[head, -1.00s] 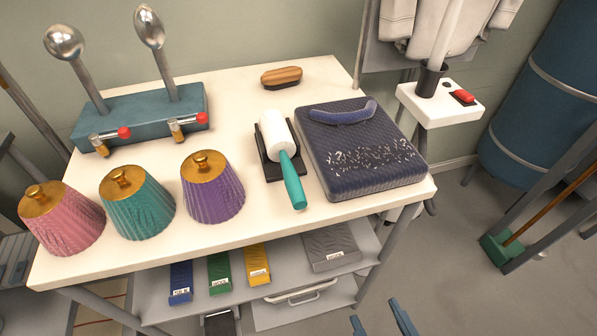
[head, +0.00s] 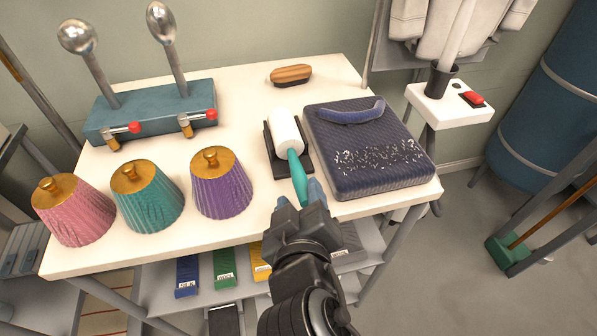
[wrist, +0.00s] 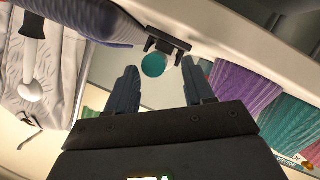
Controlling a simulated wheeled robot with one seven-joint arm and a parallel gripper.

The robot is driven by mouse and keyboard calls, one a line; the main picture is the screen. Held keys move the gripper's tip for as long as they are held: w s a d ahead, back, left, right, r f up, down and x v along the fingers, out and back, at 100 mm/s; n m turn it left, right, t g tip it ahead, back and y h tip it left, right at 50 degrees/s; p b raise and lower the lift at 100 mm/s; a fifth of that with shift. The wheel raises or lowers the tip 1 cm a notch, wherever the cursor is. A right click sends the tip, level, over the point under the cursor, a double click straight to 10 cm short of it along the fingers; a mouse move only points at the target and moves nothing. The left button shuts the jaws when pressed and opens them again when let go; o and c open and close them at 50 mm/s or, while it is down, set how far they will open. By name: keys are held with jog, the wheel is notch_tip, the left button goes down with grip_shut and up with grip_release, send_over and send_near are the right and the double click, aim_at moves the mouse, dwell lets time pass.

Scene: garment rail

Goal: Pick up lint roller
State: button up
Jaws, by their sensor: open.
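The lint roller (head: 286,133) has a white roll and a teal handle (head: 299,178). It rests on a black stand (head: 273,152) on the white table, with its handle pointing toward the front edge. In the wrist view the round teal end of the handle (wrist: 154,65) shows between the fingers, just beyond their tips. My gripper (head: 299,194) is open and empty at the table's front edge, with its blue-grey fingers close to the handle end. In the wrist view my gripper (wrist: 164,82) has its fingers apart. Whether a finger touches the handle I cannot tell.
A dark blue padded cushion (head: 375,170) with white lint lies right of the roller. Purple (head: 222,185), teal (head: 148,200) and pink (head: 75,215) shades stand to the left. A brush (head: 291,75) lies behind. The white table's (head: 150,250) front edge is near my gripper.

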aim_at(298, 182)
jog(key=w, duration=0.3)
jog(key=shift+w+a+f+p, duration=0.1)
jog(key=shift+w+a+p, duration=0.1)
jog(key=shift+w+p, duration=0.15)
jog(key=shift+w+f, duration=0.25)
jog(key=shift+w, duration=0.35)
grip_shut()
